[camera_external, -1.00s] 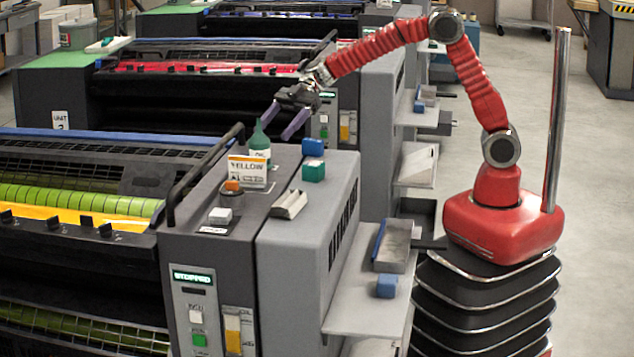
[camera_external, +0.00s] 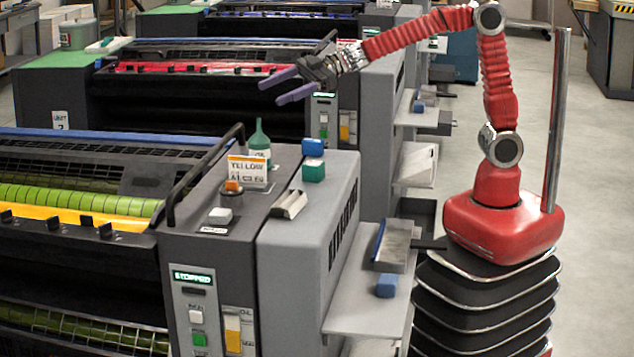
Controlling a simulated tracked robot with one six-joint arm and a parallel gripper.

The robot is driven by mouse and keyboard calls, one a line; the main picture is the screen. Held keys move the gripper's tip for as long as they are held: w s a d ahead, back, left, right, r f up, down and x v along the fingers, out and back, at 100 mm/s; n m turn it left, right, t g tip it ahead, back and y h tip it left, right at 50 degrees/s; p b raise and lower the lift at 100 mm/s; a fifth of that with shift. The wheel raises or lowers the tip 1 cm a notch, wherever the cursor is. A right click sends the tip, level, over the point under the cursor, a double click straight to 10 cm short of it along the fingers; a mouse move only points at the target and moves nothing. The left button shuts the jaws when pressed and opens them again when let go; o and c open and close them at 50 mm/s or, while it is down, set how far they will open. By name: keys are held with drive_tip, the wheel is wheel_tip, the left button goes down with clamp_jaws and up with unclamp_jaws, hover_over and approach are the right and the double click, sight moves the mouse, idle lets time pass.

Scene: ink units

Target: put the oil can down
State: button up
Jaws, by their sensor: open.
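The oil can (camera_external: 259,141) looks like a green bottle with a pointed spout and a pale label. It stands upright on top of the near unit's grey cabinet (camera_external: 240,215), partly hidden behind a card reading YELLOW (camera_external: 247,172). My gripper (camera_external: 285,92) is open and empty. It is in the air above and to the right of the can, clear of it, with its fingers pointing left.
A blue block (camera_external: 312,147) and a green block (camera_external: 313,171) are to the right of the can. A grey-white piece (camera_external: 289,204) lies in front. A black rail (camera_external: 200,180) runs along the left edge. A side shelf holds a tray (camera_external: 393,245) and a blue block (camera_external: 386,286).

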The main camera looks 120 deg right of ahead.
drive_tip(key=s+a+m+g+h, duration=0.35)
drive_tip(key=s+a, duration=0.35)
drive_tip(key=s, duration=0.4)
drive_tip(key=s+a+f+g+y, duration=0.1)
drive_tip(key=s+a+f+g, duration=0.1)
drive_tip(key=s+a+f, duration=0.2)
drive_tip(key=s+a+f+n+g+y, duration=0.1)
drive_tip(key=s+a+f, duration=0.3)
drive_tip(key=s+a, duration=0.4)
drive_tip(key=s+a+f+g+y, duration=0.2)
drive_tip(key=s+a+f, duration=0.3)
drive_tip(key=s, duration=0.6)
drive_tip(key=shift+s+a+g, duration=0.4)
drive_tip(key=shift+a+g, duration=0.05)
drive_tip(key=shift+a, duration=0.05)
